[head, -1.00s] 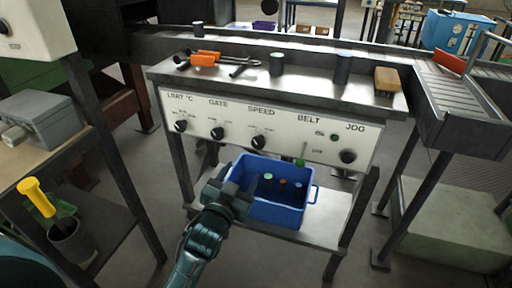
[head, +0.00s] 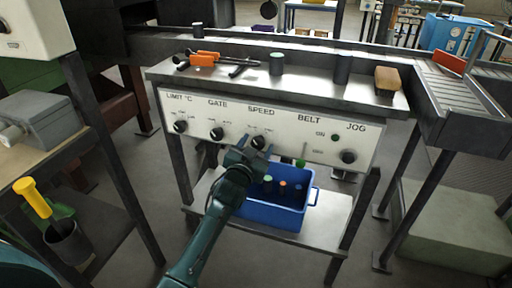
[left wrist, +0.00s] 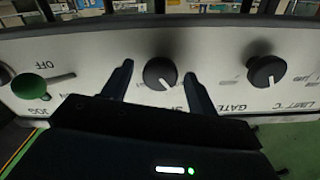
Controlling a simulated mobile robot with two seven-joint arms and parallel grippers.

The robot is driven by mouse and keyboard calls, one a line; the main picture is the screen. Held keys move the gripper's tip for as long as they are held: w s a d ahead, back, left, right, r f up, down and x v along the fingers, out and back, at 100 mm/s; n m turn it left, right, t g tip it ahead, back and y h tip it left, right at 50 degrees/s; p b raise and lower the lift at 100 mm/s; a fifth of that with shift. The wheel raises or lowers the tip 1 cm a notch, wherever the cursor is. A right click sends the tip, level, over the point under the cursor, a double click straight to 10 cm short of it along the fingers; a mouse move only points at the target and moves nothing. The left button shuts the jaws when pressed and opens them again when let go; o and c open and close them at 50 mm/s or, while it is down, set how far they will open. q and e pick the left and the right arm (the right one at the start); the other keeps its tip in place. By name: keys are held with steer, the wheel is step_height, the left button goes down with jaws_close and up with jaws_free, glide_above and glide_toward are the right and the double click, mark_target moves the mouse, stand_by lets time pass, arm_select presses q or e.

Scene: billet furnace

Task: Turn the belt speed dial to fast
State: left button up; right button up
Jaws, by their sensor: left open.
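The belt speed dial (head: 258,142) is a round black knob under the SPEED label on the white panel. In the left wrist view the speed dial (left wrist: 160,73) sits between my two fingers, with a pale pointer mark on its face. My left gripper (head: 249,153) is open in front of it. In the left wrist view the gripper (left wrist: 158,69) has a finger on each side of the dial, with gaps visible. I cannot tell whether the fingers reach past the knob's face. My right gripper is not in view.
The GATE dial (head: 217,134), LIMIT dial (head: 180,127) and JOG knob (head: 348,157) share the panel. A green lever (head: 301,162) stands right of the gripper. A blue bin (head: 272,214) sits on the shelf below. Tools (head: 206,58) lie on the worktop above.

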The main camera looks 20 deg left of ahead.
arm_select(q)
steer(key=shift+c, duration=0.6)
steer(key=c, duration=0.9)
